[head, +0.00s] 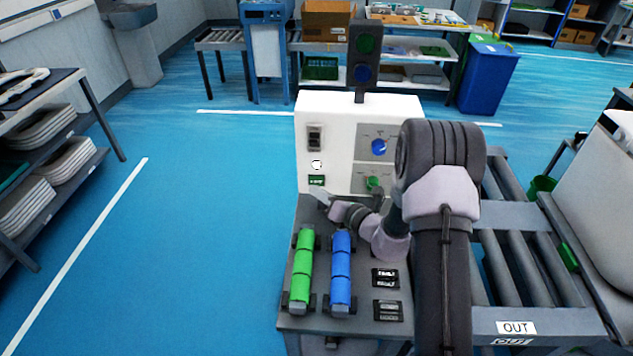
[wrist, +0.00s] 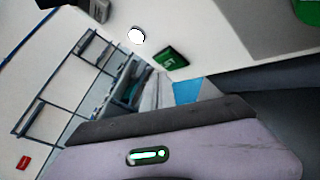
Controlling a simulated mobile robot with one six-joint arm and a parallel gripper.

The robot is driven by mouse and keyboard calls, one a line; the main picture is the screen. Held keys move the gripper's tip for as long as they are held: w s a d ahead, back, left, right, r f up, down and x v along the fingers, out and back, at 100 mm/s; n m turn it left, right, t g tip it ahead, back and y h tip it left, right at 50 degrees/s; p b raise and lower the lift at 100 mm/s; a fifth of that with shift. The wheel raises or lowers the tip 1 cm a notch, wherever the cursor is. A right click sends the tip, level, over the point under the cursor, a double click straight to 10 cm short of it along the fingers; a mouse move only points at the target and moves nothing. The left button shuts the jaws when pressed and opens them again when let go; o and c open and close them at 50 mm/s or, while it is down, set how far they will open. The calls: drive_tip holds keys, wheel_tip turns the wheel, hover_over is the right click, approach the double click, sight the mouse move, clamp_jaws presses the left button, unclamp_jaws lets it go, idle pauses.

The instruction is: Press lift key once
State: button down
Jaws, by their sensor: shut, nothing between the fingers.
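A white control panel (head: 337,115) stands on the bench. On its left side are a black switch (head: 314,138), a white round button (head: 316,165) and a small green label (head: 316,180) below it. The label's text is too small to read, so I cannot tell for sure which control is the lift key. The wrist view also shows the white button (wrist: 136,35) and green label (wrist: 171,57). My gripper (head: 321,198) is shut and empty, just below and in front of the label, apart from the button as far as I can see.
A blue knob (head: 379,147) and a green knob (head: 373,183) sit on the panel's right side. Green rolls (head: 303,268) and blue rolls (head: 341,268) lie on the bench front. A dark signal lamp (head: 364,60) rises above the panel. Roller conveyors (head: 510,265) lie right.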

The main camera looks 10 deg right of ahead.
drive_tip(key=shift+w+d, duration=0.1)
drive_tip(key=shift+w, duration=0.35)
